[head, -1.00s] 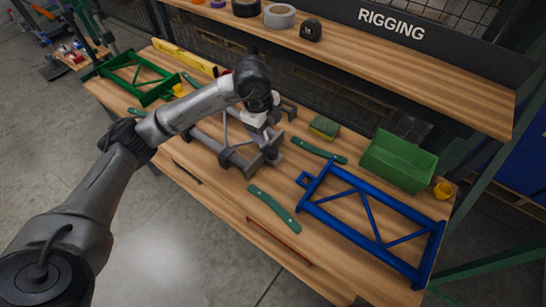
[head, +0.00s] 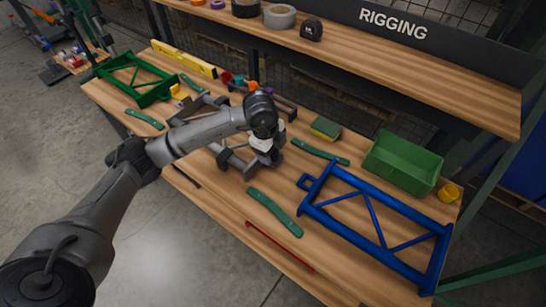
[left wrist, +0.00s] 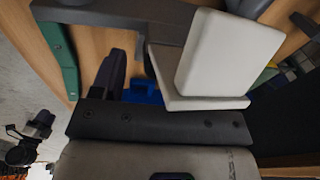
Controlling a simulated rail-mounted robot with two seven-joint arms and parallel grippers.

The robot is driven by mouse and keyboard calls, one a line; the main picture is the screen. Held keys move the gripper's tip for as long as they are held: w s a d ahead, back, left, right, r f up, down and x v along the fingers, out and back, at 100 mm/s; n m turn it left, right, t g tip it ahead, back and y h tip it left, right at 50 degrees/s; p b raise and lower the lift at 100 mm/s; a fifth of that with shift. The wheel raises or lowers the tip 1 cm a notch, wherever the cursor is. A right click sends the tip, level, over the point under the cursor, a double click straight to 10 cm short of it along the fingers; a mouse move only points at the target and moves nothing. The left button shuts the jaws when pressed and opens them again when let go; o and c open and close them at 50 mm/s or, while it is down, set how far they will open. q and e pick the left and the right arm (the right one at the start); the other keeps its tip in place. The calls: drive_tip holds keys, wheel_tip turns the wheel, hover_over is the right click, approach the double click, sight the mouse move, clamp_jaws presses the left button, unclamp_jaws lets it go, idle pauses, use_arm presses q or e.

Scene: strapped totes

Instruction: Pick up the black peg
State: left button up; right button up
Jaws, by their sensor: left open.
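I cannot make out a black peg for certain in either view. My left gripper (head: 268,158) is over the middle of the bench, pointing down at a grey frame (head: 232,163), and hides part of it. I see no object between its fingers, and it is open. In the left wrist view, a white block (left wrist: 228,55) and a dark purple finger-like part (left wrist: 112,72) show near the gripper body. A small dark and purple mechanism (left wrist: 35,128) at the lower left may be my right gripper; its jaws cannot be read.
A blue frame (head: 371,217), green bin (head: 402,164) and yellow cup (head: 449,193) stand at right. A sponge (head: 325,128) and green straps (head: 274,211) lie near the gripper. A green frame (head: 136,78) and yellow level (head: 184,59) lie at left. A shelf (head: 400,75) overhangs the back.

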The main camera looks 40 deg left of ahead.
sight(274, 152)
use_arm(q)
drive_tip(key=shift+w+d+f, duration=0.1)
drive_tip(key=shift+f, duration=0.7)
drive_tip(key=c, duration=1.1)
drive_tip(key=shift+r, duration=0.2)
drive_tip(key=shift+r, duration=0.65)
drive_tip(key=r+p, duration=0.1)
drive_tip(key=r, duration=0.2)
drive_tip(key=shift+s+d+r+p, duration=0.1)
drive_tip(key=shift+s+r+p, duration=0.05)
drive_tip(key=shift+s+p, duration=0.2)
drive_tip(key=s+d+r+p, duration=0.3)
drive_tip(key=s+r+p, duration=0.3)
drive_tip(key=s+r, duration=0.4)
drive_tip(key=shift+d+r+p, duration=0.35)
drive_tip(key=shift+r, duration=0.25)
